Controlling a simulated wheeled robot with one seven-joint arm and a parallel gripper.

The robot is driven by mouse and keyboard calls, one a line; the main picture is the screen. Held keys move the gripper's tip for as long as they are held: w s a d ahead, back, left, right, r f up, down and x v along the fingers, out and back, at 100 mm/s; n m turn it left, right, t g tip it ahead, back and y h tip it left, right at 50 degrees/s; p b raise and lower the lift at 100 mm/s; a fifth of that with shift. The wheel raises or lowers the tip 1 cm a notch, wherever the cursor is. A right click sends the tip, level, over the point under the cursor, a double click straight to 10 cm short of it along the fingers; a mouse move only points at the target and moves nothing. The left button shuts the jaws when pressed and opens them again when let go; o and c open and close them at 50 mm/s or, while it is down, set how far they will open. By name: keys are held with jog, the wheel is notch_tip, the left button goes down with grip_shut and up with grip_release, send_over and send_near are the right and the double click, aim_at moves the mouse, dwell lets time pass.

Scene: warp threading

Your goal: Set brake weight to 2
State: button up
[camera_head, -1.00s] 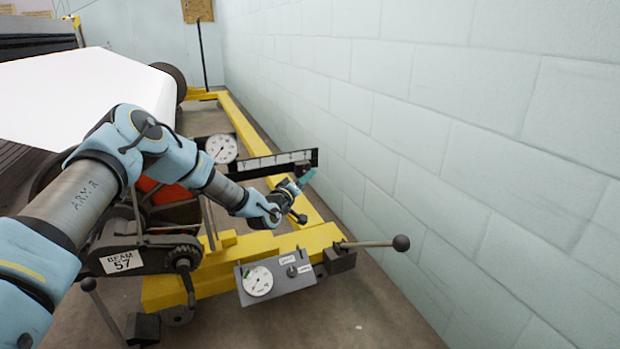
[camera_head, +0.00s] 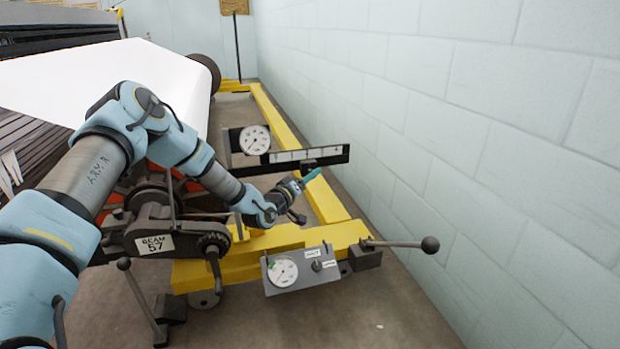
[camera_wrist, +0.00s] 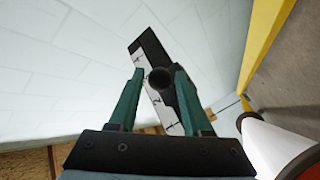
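The brake scale bar (camera_head: 338,154) is a black bar with a white marked strip, standing out over the yellow frame near the wall. In the wrist view the bar (camera_wrist: 143,43) runs diagonally behind my fingers, with marks too small to read surely. A dark round knob or weight (camera_wrist: 160,77) sits in front of the strip, between my two green fingers. My gripper (camera_wrist: 159,71) is open, with a visible gap on each side of the knob. In the head view my gripper (camera_head: 311,175) is at the near side of the bar, and its fingers partly hide one another.
A dial (camera_head: 254,139) stands beside the bar. A grey panel (camera_head: 318,289) with another dial is on the yellow frame (camera_head: 230,271). A lever with a ball knob (camera_head: 430,245) sticks out to the right. The pale block wall (camera_head: 480,150) bounds the right side.

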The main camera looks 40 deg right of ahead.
jog(key=v, duration=1)
jog(key=shift+a, duration=0.35)
jog(key=shift+s, duration=0.1)
